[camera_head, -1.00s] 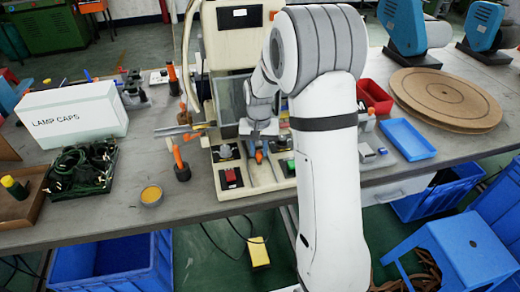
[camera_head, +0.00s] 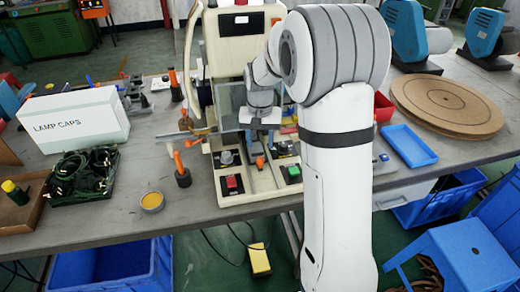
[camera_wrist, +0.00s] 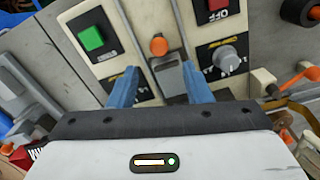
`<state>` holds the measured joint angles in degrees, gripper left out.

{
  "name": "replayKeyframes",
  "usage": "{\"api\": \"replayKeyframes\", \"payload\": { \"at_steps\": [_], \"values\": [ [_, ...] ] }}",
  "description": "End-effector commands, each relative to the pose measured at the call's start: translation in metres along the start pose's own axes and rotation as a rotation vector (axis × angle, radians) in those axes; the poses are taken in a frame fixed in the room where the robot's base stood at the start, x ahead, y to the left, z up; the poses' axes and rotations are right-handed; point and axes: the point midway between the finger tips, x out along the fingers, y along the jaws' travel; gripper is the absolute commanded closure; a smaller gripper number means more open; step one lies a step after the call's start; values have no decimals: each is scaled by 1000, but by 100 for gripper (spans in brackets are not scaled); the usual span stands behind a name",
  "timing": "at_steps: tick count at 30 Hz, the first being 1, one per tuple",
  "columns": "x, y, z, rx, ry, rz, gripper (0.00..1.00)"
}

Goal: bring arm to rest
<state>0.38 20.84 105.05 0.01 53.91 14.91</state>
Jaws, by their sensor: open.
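My gripper (camera_wrist: 160,88) shows in the wrist view as two blue fingers held apart, with nothing between them. In the head view the white wrist end of my arm hangs in front of the cream moulding machine (camera_head: 222,45), and its fingers are hard to make out. The machine's front panel lies beyond the fingers in the wrist view. An orange-tipped lever (camera_wrist: 158,46) stands between a green button (camera_wrist: 91,38) and a grey dial knob (camera_wrist: 225,57). A red OFF button (camera_wrist: 217,4) is at the top edge.
On the grey bench are a white LAMP CAPS box (camera_head: 75,118), a tray of dark green cables (camera_head: 82,172), a small yellow-filled tin (camera_head: 152,201) and an orange-handled tool (camera_head: 182,173). A blue tray (camera_head: 410,146) and round brown boards (camera_head: 447,100) lie right.

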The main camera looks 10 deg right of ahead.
Motion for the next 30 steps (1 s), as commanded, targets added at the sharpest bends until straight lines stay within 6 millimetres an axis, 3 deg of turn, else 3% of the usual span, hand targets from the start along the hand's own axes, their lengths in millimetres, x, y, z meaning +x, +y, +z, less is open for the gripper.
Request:
{"api": "replayKeyframes", "payload": {
  "at_steps": [6,22,26,30],
  "values": [
    [-18,-1,0,-1,0,0,55],
    [-26,1,6,-7,8,-2,55],
    [-48,7,31,-35,33,-8,55],
    [-77,20,78,-86,74,-16,55]
  ]
}}
